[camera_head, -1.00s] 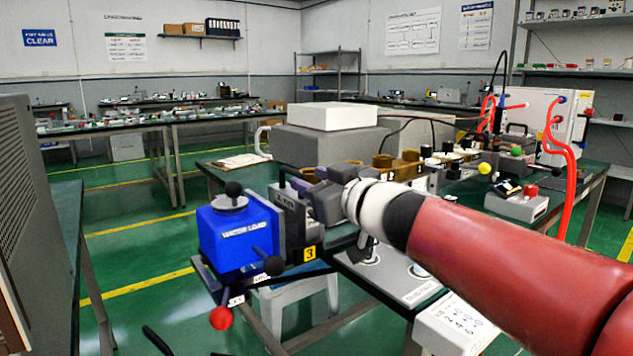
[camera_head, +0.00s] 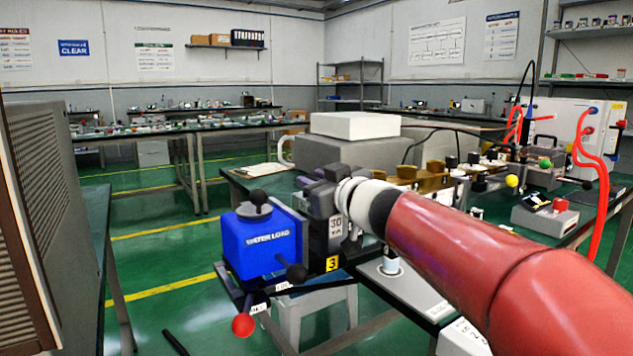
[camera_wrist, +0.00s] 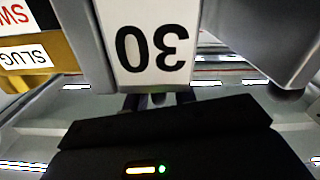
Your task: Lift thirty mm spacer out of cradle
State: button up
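The thirty mm spacer (camera_head: 335,226) is a dark grey block with a white "30" label, standing upright in the cradle (camera_head: 322,270) just right of the blue water load (camera_head: 262,243). My gripper (camera_head: 318,190) is at the spacer's top, and its grey parts cover that top in the head view. In the wrist view the spacer's "30" label (camera_wrist: 152,45) appears upside down, close in front of my gripper's dark body. The fingertips' contact is hidden, so I cannot tell whether they are closed on the spacer.
A yellow "3" tag (camera_head: 332,264) is below the spacer. Brass-coloured parts (camera_head: 438,170) stand along the bench to the right. A white box on a grey block (camera_head: 345,151) is behind my gripper. A red-knobbed lever (camera_head: 243,325) projects at the front left.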

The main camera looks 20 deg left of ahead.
grip_shut()
dwell(1.1)
